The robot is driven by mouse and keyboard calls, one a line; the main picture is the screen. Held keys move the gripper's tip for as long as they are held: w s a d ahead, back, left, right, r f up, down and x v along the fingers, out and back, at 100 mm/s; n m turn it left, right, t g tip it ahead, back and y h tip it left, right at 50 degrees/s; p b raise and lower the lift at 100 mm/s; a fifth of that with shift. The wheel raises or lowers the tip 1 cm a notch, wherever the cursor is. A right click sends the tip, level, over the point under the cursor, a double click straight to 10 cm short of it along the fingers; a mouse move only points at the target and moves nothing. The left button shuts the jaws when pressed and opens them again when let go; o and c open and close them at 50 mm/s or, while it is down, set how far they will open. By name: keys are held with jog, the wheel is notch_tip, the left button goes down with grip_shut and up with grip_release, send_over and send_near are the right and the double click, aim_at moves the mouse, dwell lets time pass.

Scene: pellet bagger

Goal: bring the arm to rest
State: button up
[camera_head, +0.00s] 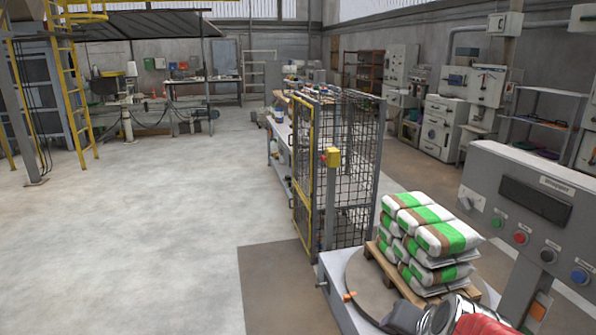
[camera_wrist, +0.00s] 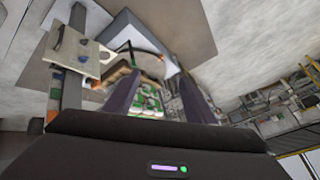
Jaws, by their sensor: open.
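My gripper (camera_wrist: 160,76) shows in the wrist view with its two dark fingers apart and nothing held between them. Part of my arm, red and grey, shows at the bottom right of the head view, in front of the pallet. The wrist view is tilted, and the stacked bags (camera_wrist: 148,103) appear beyond the gap between the fingers, apart from them. In the head view the white, green and brown bags (camera_head: 447,237) lie stacked on a wooden pallet (camera_head: 385,263).
The pallet stands on a round turntable (camera_head: 362,290). A grey control panel (camera_head: 530,195) with coloured buttons rises close at the right. A mesh cage (camera_head: 350,160) with a yellow frame stands behind the turntable. Open concrete floor (camera_head: 150,220) lies to the left.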

jog(key=s+a+r+n+g, duration=0.1)
jog(key=s+a+r+n, duration=0.1)
jog(key=s, duration=0.4)
jog(key=s+a+r+n+g, duration=0.1)
jog(key=s+a+r+n, duration=0.2)
jog(key=s, duration=0.3)
jog(key=shift+s+a+n, duration=0.4)
jog(key=shift+a+n, duration=0.2)
jog(key=shift+n, duration=0.3)
jog(key=shift+r, duration=0.1)
jog(key=shift+c, duration=0.3)
